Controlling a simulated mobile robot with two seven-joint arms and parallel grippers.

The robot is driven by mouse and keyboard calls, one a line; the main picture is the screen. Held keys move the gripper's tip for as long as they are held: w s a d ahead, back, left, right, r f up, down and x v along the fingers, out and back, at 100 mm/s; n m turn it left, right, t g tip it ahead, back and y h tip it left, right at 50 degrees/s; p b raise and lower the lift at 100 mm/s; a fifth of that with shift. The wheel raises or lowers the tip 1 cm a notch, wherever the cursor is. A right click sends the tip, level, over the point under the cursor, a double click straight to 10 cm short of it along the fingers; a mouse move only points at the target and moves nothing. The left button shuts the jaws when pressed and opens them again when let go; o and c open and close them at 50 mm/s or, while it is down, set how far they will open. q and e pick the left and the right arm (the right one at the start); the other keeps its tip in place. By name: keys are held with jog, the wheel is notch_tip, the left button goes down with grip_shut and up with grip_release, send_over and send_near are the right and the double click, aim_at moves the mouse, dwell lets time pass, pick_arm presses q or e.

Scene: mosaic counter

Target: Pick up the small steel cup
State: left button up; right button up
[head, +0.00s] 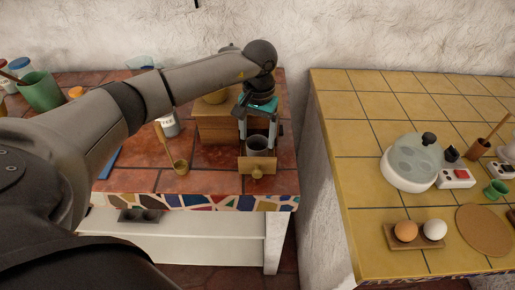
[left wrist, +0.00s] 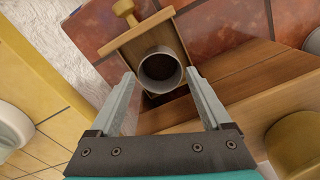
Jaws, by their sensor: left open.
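The small steel cup (head: 257,143) is a grey, round, open-topped cup. It stands in the pulled-out drawer (head: 257,167) of a small wooden box (head: 214,130) on the red-tiled counter. In the left wrist view the cup (left wrist: 160,70) shows its dark inside, just behind the drawer's front board (left wrist: 132,38). My left gripper (head: 258,137) points down over the drawer, open. In the left wrist view its fingers (left wrist: 160,82) lie on either side of the cup with gaps; I see no grip on it. My right gripper is not in view.
The drawer front has a brass-coloured knob (head: 257,174). A yellow-tiled counter (head: 350,180) lies right, past a white wall.

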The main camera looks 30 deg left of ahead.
aim_at(257, 145)
pick_arm(q)
notch_tip(257, 145, down, 4)
jog(key=shift+r, duration=0.1)
jog(key=c, duration=1)
